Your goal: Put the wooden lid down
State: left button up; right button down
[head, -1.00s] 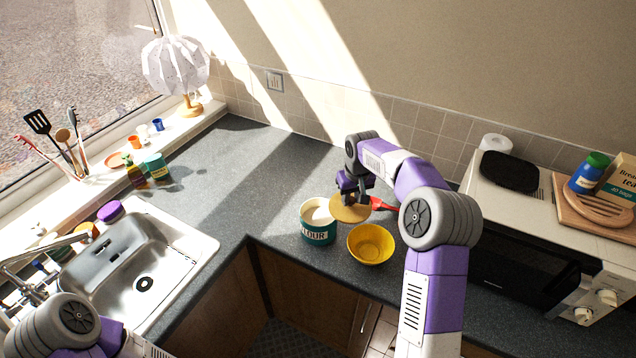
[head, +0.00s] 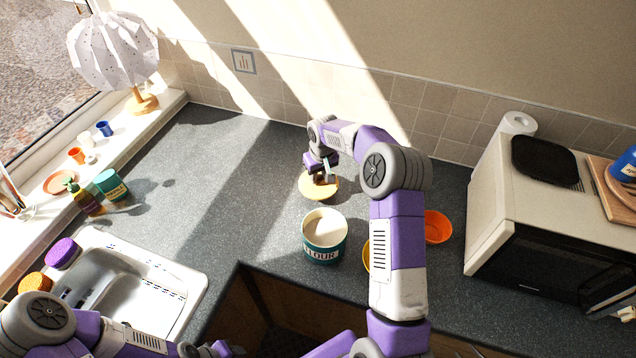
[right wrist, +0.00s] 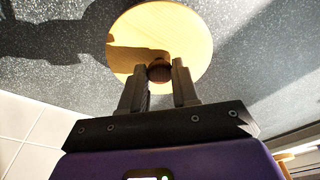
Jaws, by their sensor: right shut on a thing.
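The round, pale wooden lid (head: 316,190) is over the bare worktop, behind the flour tin. My right gripper (head: 322,174) is shut on its small dark knob (right wrist: 159,71). In the right wrist view the lid (right wrist: 190,35) lies flat beyond the fingers (right wrist: 160,82), partly in shadow. I cannot tell whether its underside touches the worktop. The green flour tin (head: 322,252) stands open, its pale contents showing, and is apart from the lid. My left arm shows at the lower left, but its gripper is out of view.
A yellow bowl (head: 366,257) is mostly hidden behind my right arm. An orange bowl (head: 438,227) stands right of that arm, near the white oven (head: 488,205). The sink (head: 130,290) is at the lower left. The grey worktop (head: 220,180) left of the lid is clear.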

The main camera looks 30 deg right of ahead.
aim_at(319, 178)
jog(key=shift+w+f, duration=0.1)
jog(key=shift+f, duration=1.85)
jog(key=shift+f, duration=0.15)
jog(key=c, duration=0.8)
grip_release()
jog(key=r, duration=0.4)
jog(key=s+r, duration=0.1)
jog(key=r, duration=0.3)
jog(key=s+r, duration=0.1)
jog(key=r, duration=0.3)
jog(key=shift+a+r, duration=0.1)
jog(key=shift+w+r, duration=0.1)
